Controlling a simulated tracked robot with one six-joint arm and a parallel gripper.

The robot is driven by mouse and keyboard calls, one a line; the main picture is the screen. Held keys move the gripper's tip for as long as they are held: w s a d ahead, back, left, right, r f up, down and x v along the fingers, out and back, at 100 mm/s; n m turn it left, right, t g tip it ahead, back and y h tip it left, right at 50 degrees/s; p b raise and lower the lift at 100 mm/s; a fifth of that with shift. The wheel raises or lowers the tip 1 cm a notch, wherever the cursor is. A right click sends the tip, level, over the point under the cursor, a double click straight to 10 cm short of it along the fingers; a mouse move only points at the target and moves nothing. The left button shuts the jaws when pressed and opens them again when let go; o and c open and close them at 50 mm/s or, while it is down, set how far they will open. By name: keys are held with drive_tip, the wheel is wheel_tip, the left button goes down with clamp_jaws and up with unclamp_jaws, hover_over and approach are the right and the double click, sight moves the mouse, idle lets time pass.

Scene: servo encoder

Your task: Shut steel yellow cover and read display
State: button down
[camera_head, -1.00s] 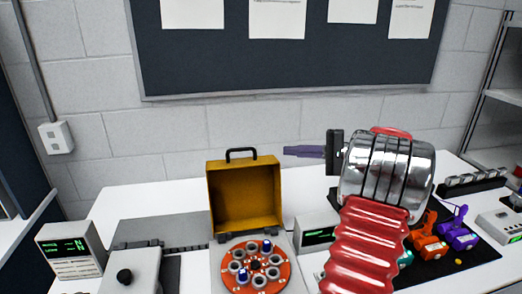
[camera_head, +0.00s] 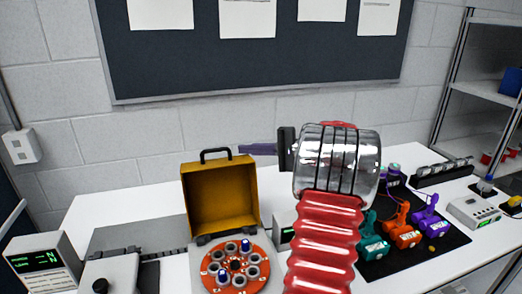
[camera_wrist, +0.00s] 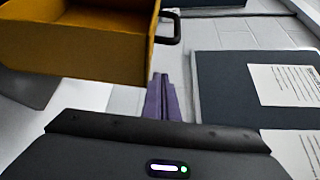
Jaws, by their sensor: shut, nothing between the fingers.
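The yellow cover (camera_head: 218,200) stands open on its hinge behind an orange-red round plate (camera_head: 237,272), with its hollow side facing the front and a black handle on top. The plate holds several round sockets, two with blue-topped pegs. My gripper (camera_head: 241,149) is shut and empty, its purple fingers pointing left just right of the cover's top edge. In the wrist view the cover (camera_wrist: 85,45) fills the upper left and my fingers (camera_wrist: 160,78) point up beside its handle, apparently apart from it. Displays with green digits stand at the left (camera_head: 38,261) and partly behind my arm (camera_head: 287,235).
A grey box with a black knob (camera_head: 100,285) stands at the front left. Teal, orange and purple items (camera_head: 403,232) sit on a black mat at the right. A dark board with papers (camera_head: 250,60) hangs on the wall behind. Shelves (camera_head: 490,90) stand at the far right.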

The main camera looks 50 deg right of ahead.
sight(240, 158)
drive_tip(key=shift+a+r, duration=0.15)
drive_tip(key=shift+a, duration=0.9)
drive_tip(key=shift+a+r, duration=0.1)
drive_tip(key=shift+a, duration=0.95)
